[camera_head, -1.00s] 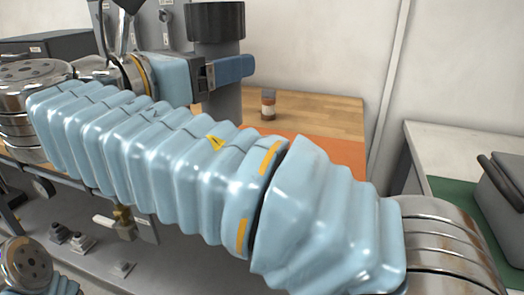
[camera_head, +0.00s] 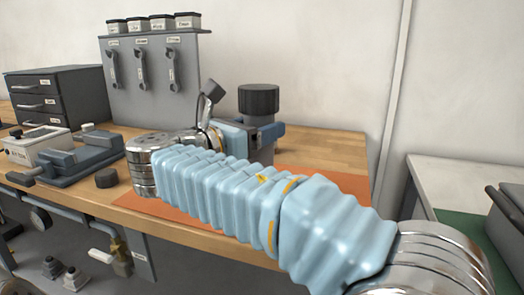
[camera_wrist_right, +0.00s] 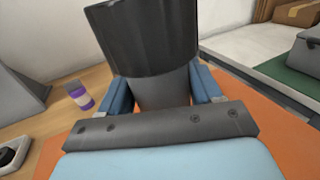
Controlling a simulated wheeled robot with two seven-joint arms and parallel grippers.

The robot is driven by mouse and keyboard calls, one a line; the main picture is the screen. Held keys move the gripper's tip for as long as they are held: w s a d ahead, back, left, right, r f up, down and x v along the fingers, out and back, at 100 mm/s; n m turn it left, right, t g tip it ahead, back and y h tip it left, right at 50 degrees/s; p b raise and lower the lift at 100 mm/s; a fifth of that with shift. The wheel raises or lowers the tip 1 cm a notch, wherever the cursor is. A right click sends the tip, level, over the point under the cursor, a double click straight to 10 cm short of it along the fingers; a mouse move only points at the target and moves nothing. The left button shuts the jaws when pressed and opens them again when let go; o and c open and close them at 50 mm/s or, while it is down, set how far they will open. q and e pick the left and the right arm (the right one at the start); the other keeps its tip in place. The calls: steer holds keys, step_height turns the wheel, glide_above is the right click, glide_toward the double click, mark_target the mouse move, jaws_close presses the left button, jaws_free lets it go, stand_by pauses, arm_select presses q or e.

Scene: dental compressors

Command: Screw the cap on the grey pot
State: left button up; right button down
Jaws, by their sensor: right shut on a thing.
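The grey pot (camera_head: 263,128) stands upright with a wide black ribbed cap (camera_head: 259,99) on its top. In the right wrist view the cap (camera_wrist_right: 145,35) sits over the grey body (camera_wrist_right: 163,90); whether it is tight cannot be told. My right gripper (camera_head: 263,137) is shut on the pot's body below the cap, its blue fingers (camera_wrist_right: 163,92) on either side. My right arm hides the pot's base in the head view, so I cannot tell whether it touches the orange mat (camera_head: 325,181). My left gripper is not in view.
On the bench at left are a small dark round piece (camera_head: 106,178), a blue-grey vise (camera_head: 75,160) and a drawer cabinet (camera_head: 62,93). A tool panel (camera_head: 190,90) stands behind. A purple-labelled bottle (camera_wrist_right: 79,95) stands left of the pot. A side table (camera_head: 460,177) is at right.

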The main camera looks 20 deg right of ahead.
mark_target(261, 150)
steer(key=f, duration=0.1)
steer(key=w+f, duration=0.1)
steer(key=d+f+b, duration=0.1)
steer(key=f, duration=0.1)
steer(key=shift+w, duration=0.2)
steer(key=shift+f, duration=0.45)
steer(key=shift+f, duration=0.1)
steer(key=shift+c, duration=1)
jaws_free()
steer(key=shift+s+a, duration=0.1)
steer(key=shift+a, duration=0.05)
steer(key=v, duration=1.1)
steer(key=shift+s+a, duration=0.25)
steer(key=shift+a, duration=0.05)
